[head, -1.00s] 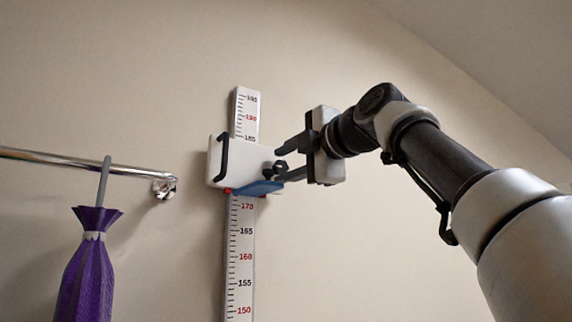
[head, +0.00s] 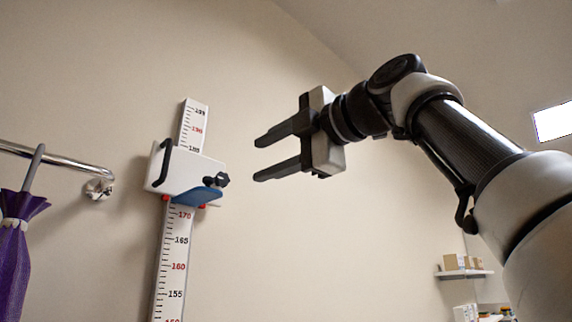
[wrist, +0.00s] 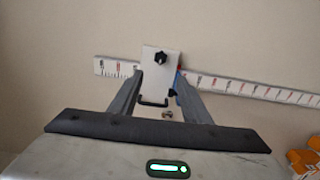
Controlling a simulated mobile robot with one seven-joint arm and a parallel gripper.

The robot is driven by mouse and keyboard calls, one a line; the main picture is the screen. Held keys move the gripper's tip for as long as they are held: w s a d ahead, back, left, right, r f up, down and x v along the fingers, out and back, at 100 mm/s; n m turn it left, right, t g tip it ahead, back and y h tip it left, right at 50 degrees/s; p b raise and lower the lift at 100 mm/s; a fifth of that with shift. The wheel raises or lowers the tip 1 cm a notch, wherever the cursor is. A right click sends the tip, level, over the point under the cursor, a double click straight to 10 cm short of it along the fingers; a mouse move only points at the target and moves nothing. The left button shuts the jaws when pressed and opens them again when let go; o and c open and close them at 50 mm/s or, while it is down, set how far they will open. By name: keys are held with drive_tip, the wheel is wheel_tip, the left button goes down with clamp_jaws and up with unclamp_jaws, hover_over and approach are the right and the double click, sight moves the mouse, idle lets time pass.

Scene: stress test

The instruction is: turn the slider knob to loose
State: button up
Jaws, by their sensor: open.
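The white slider (head: 187,170) sits on the height ruler (head: 176,250) on the wall, with a black handle (head: 163,160) on its left and a blue plate (head: 197,196) below. Its black lobed knob (head: 222,180) is on the right side; which way it is turned cannot be told. My gripper (head: 258,158) is open and empty, to the right of the knob and apart from it. In the wrist view the knob (wrist: 160,58) shows ahead, between and beyond the two fingertips (wrist: 159,82).
A chrome rail (head: 60,160) with a purple umbrella (head: 18,250) hanging from it is left of the ruler. A shelf with small boxes (head: 463,262) is at the lower right. The wall between ruler and shelf is bare.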

drive_tip(key=shift+b+v, duration=0.4)
drive_tip(key=shift+v, duration=1.85)
drive_tip(key=shift+w, duration=0.1)
